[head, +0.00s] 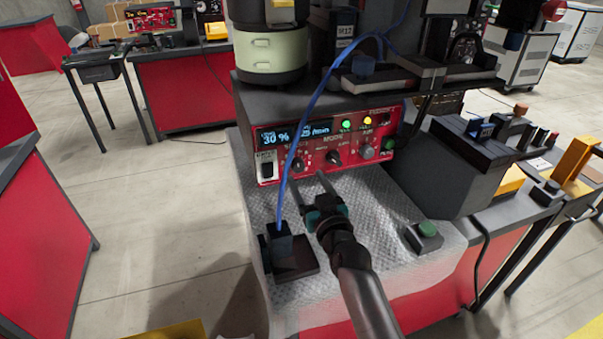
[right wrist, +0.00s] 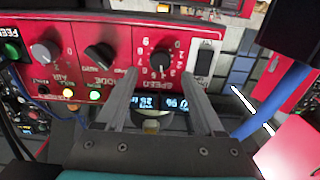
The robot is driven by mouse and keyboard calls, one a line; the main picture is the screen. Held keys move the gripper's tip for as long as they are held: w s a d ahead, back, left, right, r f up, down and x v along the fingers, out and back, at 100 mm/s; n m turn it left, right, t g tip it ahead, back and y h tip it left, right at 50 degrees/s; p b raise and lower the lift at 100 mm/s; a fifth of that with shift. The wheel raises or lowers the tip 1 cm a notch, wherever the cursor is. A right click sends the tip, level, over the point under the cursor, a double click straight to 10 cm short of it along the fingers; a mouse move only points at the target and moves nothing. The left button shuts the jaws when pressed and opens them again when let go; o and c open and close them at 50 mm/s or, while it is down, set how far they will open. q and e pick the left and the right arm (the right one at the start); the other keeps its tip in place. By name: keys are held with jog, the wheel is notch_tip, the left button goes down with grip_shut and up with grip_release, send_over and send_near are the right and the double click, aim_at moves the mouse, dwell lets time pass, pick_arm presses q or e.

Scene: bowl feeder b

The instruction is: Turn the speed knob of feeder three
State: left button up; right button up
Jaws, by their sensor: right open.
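The feeder's red control panel (head: 350,137) faces me below the bowl. Its leftmost dial knob (head: 298,165), likely the speed knob, is black with a number scale and sits beside a black rocker switch (head: 267,170). In the right wrist view, which is upside down, the knob (right wrist: 161,61) appears between and beyond my fingertips. My right gripper (head: 305,183) is open and empty in front of the panel. Its fingers (right wrist: 159,76) point toward the knob on either side; I cannot tell whether they touch it. My left gripper is out of view.
A mode knob (head: 333,157) and a grey knob (head: 367,152) sit to the right. The display (head: 290,135) reads 30 %. A blue cable (head: 300,125) hangs across the panel to a dark block (head: 290,258). A green button box (head: 424,236) stands on the mat (head: 345,283).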

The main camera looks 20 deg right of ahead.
aim_at(299, 167)
jog(key=shift+w+a+b, duration=0.1)
jog(key=shift+w+b, duration=0.3)
jog(key=shift+w, duration=1.8)
grip_shut()
